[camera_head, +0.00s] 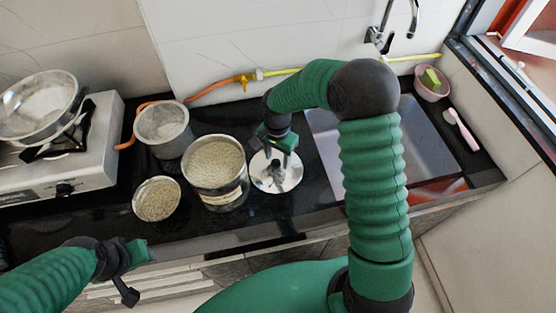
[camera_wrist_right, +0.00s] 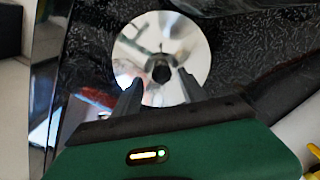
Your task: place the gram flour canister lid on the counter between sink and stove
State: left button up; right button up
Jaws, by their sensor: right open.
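The lid (camera_head: 290,181) is a shiny round metal disc lying flat on the black counter, between the sink and the canister of flour-like grain. In the right wrist view the lid (camera_wrist_right: 190,45) shows a dark knob at its centre. My right gripper (camera_head: 275,163) is over the lid. Its two fingers are apart in the right wrist view (camera_wrist_right: 159,80), with the knob just beyond and between their tips; I cannot tell if they touch the lid. The open metal canister (camera_head: 220,197) stands left of the lid. My left gripper (camera_head: 130,268) hangs low at the counter's front edge; its fingers are unclear.
The steel sink (camera_head: 330,130) is right of the lid. Left of the canister are a small bowl of grain (camera_head: 157,199) and a metal pot (camera_head: 163,130). The stove (camera_head: 95,150) bears a wide pan (camera_head: 38,105). A pink cup (camera_head: 432,85) is at the back right.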

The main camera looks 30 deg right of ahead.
aim_at(277, 162)
notch_tip(277, 162, up, 9)
jog(key=s+a+f+n+t, duration=0.1)
jog(key=s+a+n, duration=0.3)
jog(key=s+n, duration=0.7)
jog(key=s+t, duration=0.1)
jog(key=s, duration=0.3)
jog(key=shift+a+f+n+t, duration=0.15)
jog(key=shift+n+t, duration=0.15)
jog(key=shift+n, duration=0.1)
jog(key=shift+s+a, duration=0.15)
